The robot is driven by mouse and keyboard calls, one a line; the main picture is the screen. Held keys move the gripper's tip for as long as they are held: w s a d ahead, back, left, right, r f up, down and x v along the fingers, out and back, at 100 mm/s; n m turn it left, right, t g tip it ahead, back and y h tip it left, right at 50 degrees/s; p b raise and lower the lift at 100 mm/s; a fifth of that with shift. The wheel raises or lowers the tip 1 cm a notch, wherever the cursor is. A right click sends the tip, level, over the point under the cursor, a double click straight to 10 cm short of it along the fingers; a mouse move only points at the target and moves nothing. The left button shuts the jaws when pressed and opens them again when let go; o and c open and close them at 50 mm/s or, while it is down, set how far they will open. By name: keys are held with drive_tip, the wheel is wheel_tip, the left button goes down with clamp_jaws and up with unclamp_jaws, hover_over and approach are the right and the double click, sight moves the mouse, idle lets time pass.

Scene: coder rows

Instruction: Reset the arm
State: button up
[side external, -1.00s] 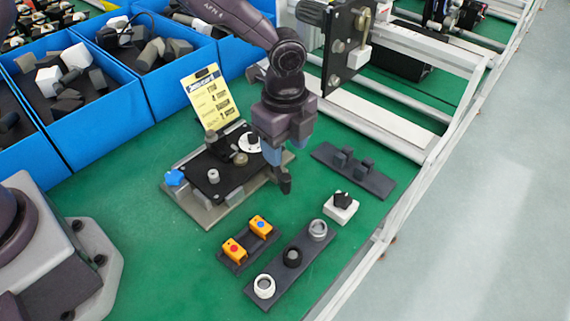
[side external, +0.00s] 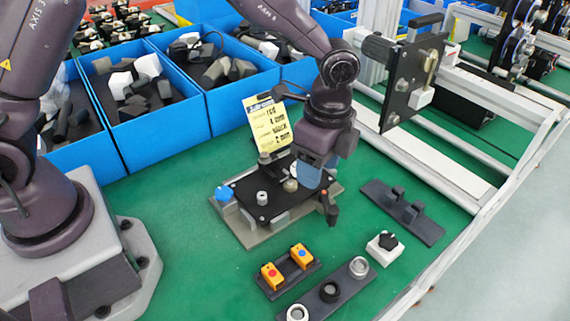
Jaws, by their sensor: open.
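My arm reaches down over the green bench, and my gripper (side external: 328,207) points downward, empty, beside the right edge of the black fixture plate (side external: 243,210). The near finger is dark with a small red patch; the gap between the fingers is hard to see from this side. The fixture carries a blue knob (side external: 224,193), small grey posts and a round light part, partly hidden by my gripper. A yellow label card (side external: 268,127) stands at its back.
Blue bins (side external: 165,125) with black, grey and white parts line the back. In front are orange blocks (side external: 272,275) and a dark strip with rings (side external: 345,280).

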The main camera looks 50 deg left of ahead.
drive_tip(key=s+a+r+n+t, duration=0.6)
drive_tip(key=s+a+r+n, duration=0.8)
drive_tip(key=s+r, duration=0.4)
drive_tip(key=shift+s+a+r+n, duration=0.25)
drive_tip(key=shift+s+a+n, duration=0.15)
drive_tip(key=shift+a, duration=0.45)
